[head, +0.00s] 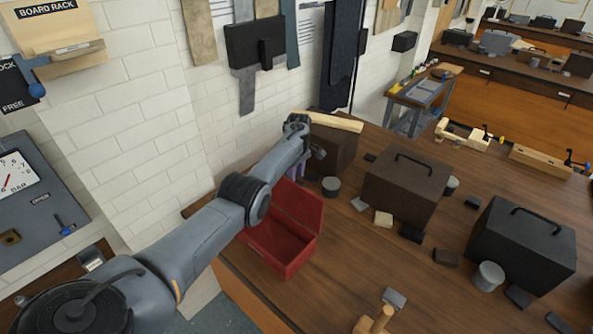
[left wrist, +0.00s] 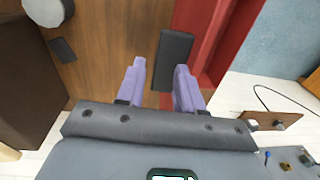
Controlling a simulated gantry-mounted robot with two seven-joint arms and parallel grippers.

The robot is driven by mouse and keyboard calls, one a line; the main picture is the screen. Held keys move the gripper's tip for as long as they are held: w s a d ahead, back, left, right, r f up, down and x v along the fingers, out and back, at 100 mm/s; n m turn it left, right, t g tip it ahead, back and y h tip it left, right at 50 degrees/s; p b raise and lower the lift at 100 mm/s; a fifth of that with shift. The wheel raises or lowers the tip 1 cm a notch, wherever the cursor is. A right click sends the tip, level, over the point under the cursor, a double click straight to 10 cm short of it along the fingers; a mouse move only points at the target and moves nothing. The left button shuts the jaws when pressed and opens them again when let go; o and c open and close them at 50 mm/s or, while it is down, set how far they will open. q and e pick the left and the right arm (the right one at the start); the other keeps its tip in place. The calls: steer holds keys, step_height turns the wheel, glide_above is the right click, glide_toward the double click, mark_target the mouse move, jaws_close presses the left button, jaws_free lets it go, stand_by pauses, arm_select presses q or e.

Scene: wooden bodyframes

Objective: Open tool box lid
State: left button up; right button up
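A red tool box (head: 283,249) stands near the left end of the wooden workbench in the head view. Its dark red inside shows from above; I cannot clearly tell the lid from the walls. My left gripper (head: 297,168) is just behind the box's far edge, pointing down. In the left wrist view the purple fingers of my left gripper (left wrist: 160,85) are apart with nothing between their tips. The red tool box (left wrist: 207,35) lies just right of them, not visibly touched. My right gripper is not in view.
A brown box (head: 331,146) with a wooden bar on top stands close to the gripper. Brown and black handled cases (head: 408,188) (head: 522,246) stand to the right. The white brick wall (head: 135,135) is behind.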

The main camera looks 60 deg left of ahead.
arm_select(q)
steer(key=shift+s+d+f, duration=0.15)
steer(key=shift+s+d, duration=0.15)
step_height(320, 180, up, 11)
steer(key=w+b, duration=0.1)
steer(key=b, duration=0.1)
steer(key=shift+w+a, duration=0.2)
steer(key=shift+a, duration=0.2)
